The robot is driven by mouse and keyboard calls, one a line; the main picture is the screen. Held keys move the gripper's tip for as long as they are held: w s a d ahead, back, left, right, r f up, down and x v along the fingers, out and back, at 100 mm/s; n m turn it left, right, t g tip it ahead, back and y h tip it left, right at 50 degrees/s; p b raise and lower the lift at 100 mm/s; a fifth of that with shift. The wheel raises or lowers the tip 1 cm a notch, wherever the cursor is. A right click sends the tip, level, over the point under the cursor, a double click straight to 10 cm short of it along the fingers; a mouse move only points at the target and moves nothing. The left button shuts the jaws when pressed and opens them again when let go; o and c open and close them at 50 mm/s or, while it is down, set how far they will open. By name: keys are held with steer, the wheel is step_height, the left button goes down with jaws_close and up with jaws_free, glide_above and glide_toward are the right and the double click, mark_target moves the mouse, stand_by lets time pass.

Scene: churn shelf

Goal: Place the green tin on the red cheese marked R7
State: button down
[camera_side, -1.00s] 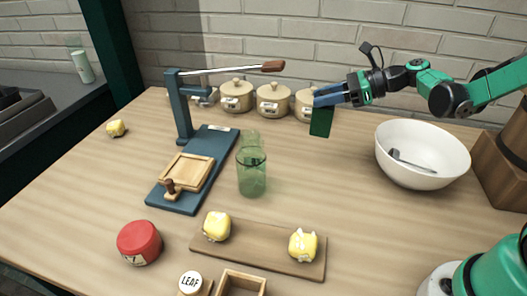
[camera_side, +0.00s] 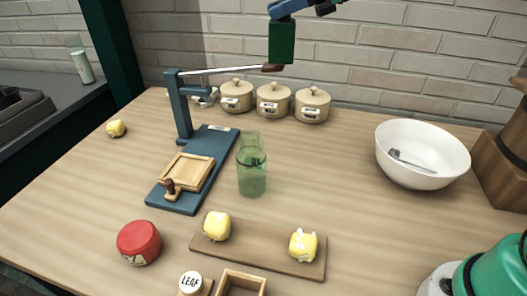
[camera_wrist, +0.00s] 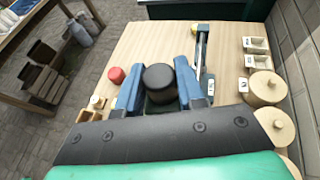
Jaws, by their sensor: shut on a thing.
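The green tin (camera_side: 282,43) hangs upright from my gripper (camera_side: 281,12), high above the back of the table, in front of the brick wall. In the wrist view my gripper (camera_wrist: 159,97) has its two blue fingers on either side of a dark round top, which appears to be the tin (camera_wrist: 159,78). The red cheese (camera_side: 139,242) sits on the table at the front left, well apart from the tin. It also shows in the wrist view (camera_wrist: 116,74). Its label is too small to read fully.
A blue press with a lever (camera_side: 183,120) stands left of centre, its arm end close to the tin in the picture. A green glass jar (camera_side: 251,172), a board with butter (camera_side: 262,246), lidded pots (camera_side: 273,100) and a white bowl (camera_side: 422,155) stand around.

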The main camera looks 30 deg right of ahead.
steer(key=s+a+n+g, duration=0.2)
steer(key=a+g, duration=0.1)
steer(key=a, duration=0.8)
steer(key=s+a+n+g+y, duration=0.1)
steer(key=s+a+n+g, duration=0.2)
steer(key=a, duration=0.7)
steer(key=s+a+n+g, duration=0.2)
steer(key=a+g, duration=0.1)
steer(key=a, duration=0.8)
step_height(320, 180, down, 19)
steer(key=shift+d+r, duration=0.1)
steer(key=shift+d, duration=0.05)
steer(key=c, duration=0.5)
jaws_free()
steer(key=shift+c, duration=0.2)
